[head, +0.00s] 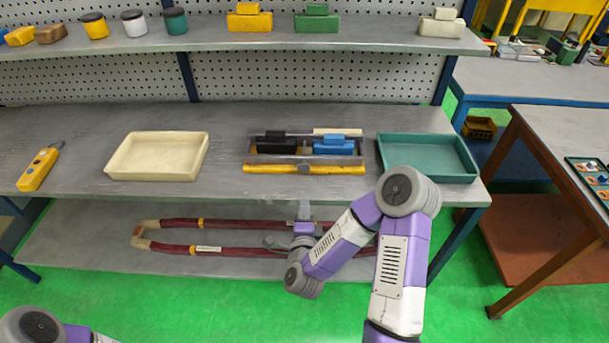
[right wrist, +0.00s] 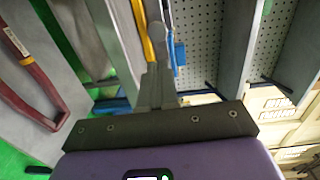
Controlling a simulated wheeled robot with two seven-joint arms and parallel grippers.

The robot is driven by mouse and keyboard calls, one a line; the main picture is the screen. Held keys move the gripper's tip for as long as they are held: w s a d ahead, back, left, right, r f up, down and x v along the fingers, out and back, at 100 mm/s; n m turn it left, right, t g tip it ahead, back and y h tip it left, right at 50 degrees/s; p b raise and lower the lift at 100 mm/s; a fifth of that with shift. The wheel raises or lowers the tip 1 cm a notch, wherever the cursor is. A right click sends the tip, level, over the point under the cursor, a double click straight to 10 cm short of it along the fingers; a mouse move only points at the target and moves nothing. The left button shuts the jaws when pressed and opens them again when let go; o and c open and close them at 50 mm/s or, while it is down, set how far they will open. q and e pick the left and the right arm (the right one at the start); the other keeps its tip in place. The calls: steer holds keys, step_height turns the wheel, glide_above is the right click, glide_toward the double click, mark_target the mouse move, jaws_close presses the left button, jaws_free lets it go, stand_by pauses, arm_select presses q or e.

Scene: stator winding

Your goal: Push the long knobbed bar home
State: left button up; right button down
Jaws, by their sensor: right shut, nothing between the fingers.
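A slot fixture with a yellow front edge (head: 268,169) sits on the workbench, in the middle. A long grey bar (head: 275,159) runs along its front side, with a dark grey knob (head: 303,168) at the middle of the yellow edge. Blue blocks (head: 335,147) and a dark block (head: 278,146) lie inside behind it. My right gripper (head: 304,211) is shut and empty, below and in front of the knob, pointing at the fixture. Its shut fingers (right wrist: 156,82) also show in the right wrist view, near the yellow edge (right wrist: 142,28); I cannot tell whether they touch. My left gripper is out of view.
A cream tray (head: 112,168) stands left of the fixture and a teal tray (head: 385,150) right of it. A yellow hand controller (head: 38,170) lies far left. Dark red coils (head: 215,224) lie on the lower shelf, behind my right forearm. An upper shelf (head: 350,42) overhangs the back.

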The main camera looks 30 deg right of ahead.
mark_target(304, 168)
steer(key=b+x, duration=0.1)
steer(key=x, duration=1.2)
steer(key=shift+w, duration=0.2)
